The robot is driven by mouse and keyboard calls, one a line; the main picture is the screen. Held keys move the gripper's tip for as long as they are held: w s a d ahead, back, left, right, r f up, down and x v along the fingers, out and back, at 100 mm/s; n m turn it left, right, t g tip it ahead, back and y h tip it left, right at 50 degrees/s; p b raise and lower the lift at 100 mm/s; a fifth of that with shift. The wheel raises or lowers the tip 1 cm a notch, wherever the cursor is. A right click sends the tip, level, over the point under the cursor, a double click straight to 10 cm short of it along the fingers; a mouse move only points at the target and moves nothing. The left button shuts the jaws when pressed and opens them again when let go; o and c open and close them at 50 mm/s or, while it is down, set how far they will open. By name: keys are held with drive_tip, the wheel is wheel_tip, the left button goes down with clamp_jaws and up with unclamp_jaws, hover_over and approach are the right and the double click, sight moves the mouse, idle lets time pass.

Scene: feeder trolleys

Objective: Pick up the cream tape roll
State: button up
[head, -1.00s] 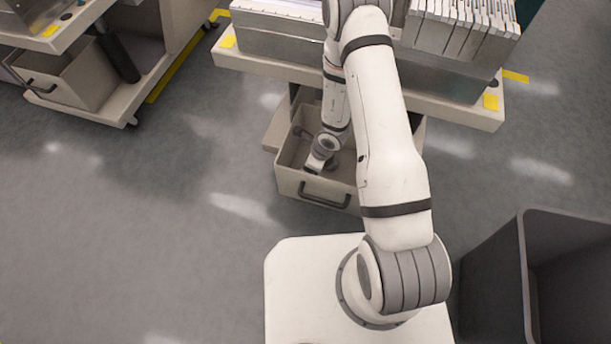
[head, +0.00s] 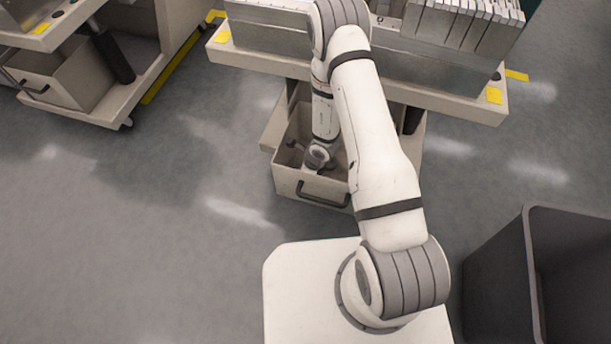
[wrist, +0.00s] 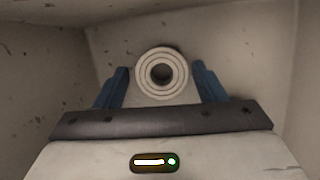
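The cream tape roll (wrist: 143,73), with a dark round hole and ring lines on its face, shows in the wrist view between the two blue fingers of my gripper (wrist: 160,67). A narrow gap shows between the roll and each fingertip, so the gripper looks open around it. In the head view my wrist is down inside the open drawer (head: 312,188) under the trolley. The fingers and the roll are hidden there.
The drawer's walls stand close around my wrist. The trolley top (head: 455,103) with metal feeders (head: 460,25) overhangs it. A dark grey bin (head: 495,275) stands at the right, another trolley (head: 75,115) at the upper left. The floor at the left is clear.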

drive_tip(key=c, duration=0.7)
drive_tip(key=shift+c, duration=0.2)
